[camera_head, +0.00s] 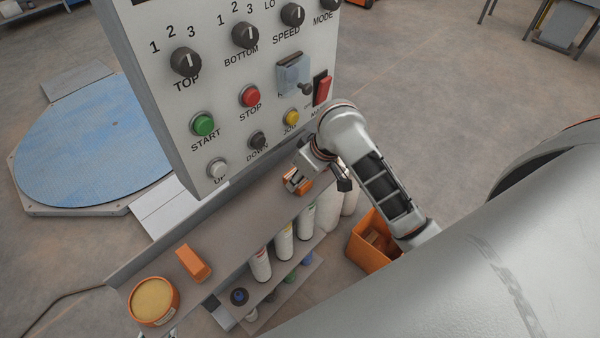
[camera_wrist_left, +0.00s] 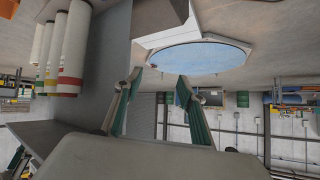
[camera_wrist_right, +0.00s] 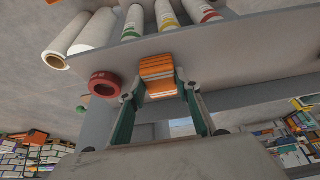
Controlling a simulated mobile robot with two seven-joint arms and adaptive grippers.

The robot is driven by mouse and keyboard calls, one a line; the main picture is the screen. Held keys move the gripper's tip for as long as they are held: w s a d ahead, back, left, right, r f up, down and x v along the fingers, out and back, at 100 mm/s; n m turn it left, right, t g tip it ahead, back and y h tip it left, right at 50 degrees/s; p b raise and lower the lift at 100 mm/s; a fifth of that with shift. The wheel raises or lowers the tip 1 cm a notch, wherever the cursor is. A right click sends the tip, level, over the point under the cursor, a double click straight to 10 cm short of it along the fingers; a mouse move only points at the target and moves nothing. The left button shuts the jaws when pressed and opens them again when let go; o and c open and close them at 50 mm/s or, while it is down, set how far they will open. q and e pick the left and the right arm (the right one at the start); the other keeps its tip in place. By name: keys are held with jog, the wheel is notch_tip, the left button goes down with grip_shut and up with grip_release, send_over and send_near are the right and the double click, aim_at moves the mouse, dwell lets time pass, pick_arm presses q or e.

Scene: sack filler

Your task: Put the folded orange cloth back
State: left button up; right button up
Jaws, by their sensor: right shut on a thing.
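The folded orange cloth (camera_wrist_right: 158,72) shows in the right wrist view as a stack of orange layers with pale edges. My right gripper (camera_wrist_right: 160,90) is shut on it, one finger at each side. In the head view my right gripper (camera_head: 297,184) is over the far part of the grey shelf (camera_head: 235,225), below the control panel, and partly hides the cloth. I cannot tell whether the cloth touches the shelf. My left gripper (camera_wrist_left: 160,80) is open and empty in the left wrist view; it is outside the head view.
An orange block (camera_head: 193,263) and a round orange tub (camera_head: 153,301) stand at the shelf's near end. A red ring (camera_wrist_right: 104,84) is beside the cloth. Several bottle-like rolls (camera_head: 284,242) stand below. The control panel (camera_head: 225,90) rises behind; an orange bin (camera_head: 372,243) is right.

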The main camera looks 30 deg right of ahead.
jog(key=o, duration=1)
jog(key=shift+v, duration=6)
